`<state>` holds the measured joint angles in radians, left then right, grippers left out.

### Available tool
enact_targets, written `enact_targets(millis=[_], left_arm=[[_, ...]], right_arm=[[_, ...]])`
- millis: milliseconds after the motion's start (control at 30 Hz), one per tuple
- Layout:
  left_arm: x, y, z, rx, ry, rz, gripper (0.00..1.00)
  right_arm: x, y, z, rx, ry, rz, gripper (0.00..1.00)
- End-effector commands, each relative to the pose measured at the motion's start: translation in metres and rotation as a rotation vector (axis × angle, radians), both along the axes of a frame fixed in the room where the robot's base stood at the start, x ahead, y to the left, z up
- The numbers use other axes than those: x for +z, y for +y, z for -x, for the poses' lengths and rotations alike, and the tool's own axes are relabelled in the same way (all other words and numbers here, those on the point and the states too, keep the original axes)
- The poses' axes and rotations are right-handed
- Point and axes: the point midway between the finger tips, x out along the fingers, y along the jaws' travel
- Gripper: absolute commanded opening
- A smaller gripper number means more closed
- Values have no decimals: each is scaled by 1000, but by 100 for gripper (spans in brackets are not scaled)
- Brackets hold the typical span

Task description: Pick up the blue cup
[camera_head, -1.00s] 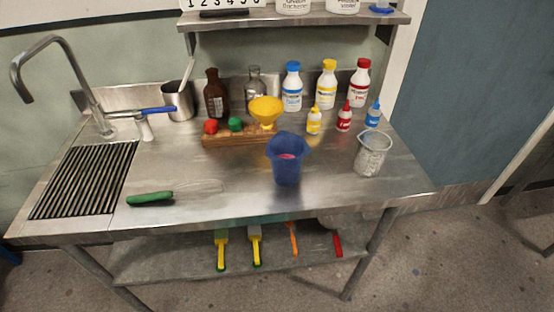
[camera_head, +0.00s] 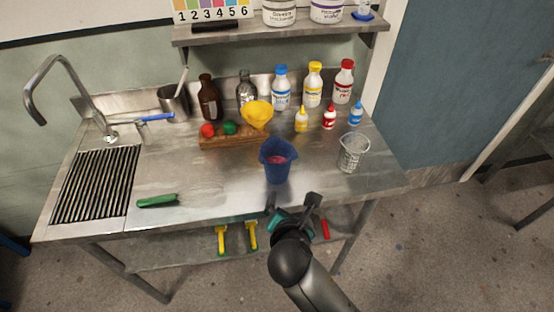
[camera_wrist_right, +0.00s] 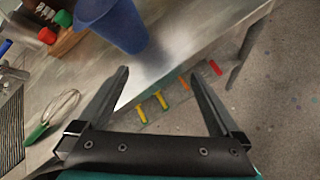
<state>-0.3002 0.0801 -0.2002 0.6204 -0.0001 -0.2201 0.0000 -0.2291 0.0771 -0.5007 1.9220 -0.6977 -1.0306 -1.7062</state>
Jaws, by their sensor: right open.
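The blue cup (camera_head: 276,168) stands upright on the steel table near its front edge, with something pinkish-red inside. It also shows at the top of the right wrist view (camera_wrist_right: 122,24), where its upper part is cut off. My right gripper (camera_head: 291,201) is open and empty, in front of the cup and close to the table's front edge. In the right wrist view its two fingers (camera_wrist_right: 160,88) are spread wide, and the cup lies beyond them, apart from both. My left gripper is not in view.
A clear measuring beaker (camera_head: 352,153) stands right of the cup. A wooden block (camera_head: 233,141) with a yellow funnel (camera_head: 257,113) is behind it. A green-handled whisk (camera_head: 158,201) lies at left. Several bottles line the back. Bare table (camera_head: 225,172) lies left of the cup.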

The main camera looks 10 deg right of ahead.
Motion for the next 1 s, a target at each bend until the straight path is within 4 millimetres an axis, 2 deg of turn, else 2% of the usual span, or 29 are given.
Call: enact_targets(millis=[33, 200, 367, 467, 800, 1000], left_arm=[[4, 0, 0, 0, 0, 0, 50], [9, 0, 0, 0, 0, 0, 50], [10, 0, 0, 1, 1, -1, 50], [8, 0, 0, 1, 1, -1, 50], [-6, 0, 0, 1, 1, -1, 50], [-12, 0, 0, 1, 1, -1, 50]], right_arm=[[17, 6, -8, 68, -26, 88, 100], [55, 19, -23, 246, -83, 363, 100], [71, 24, -29, 315, -105, 492, 100], [70, 24, -37, 326, -110, 514, 100], [40, 12, -93, 324, -107, 511, 100], [30, 9, -114, 326, -107, 510, 100]])
